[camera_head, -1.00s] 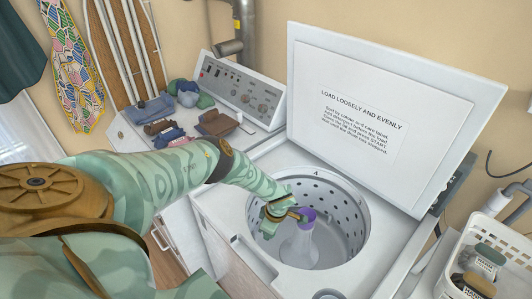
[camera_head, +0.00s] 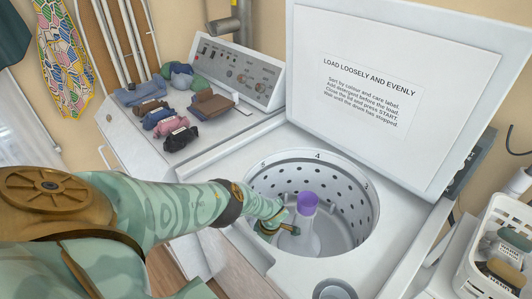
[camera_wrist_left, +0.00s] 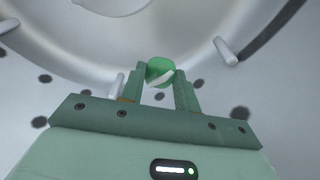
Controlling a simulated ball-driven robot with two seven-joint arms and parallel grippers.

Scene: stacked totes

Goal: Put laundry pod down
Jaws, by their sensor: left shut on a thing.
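I cannot make out the pod in the head view. My right gripper is not in view.
The washer lid (camera_head: 395,75) stands open behind the drum. Several folded clothes (camera_head: 180,138) lie on the machine to the left. A white basket (camera_head: 492,240) with labelled items stands at the right. The agitator and perforated drum wall limit the room around my gripper.

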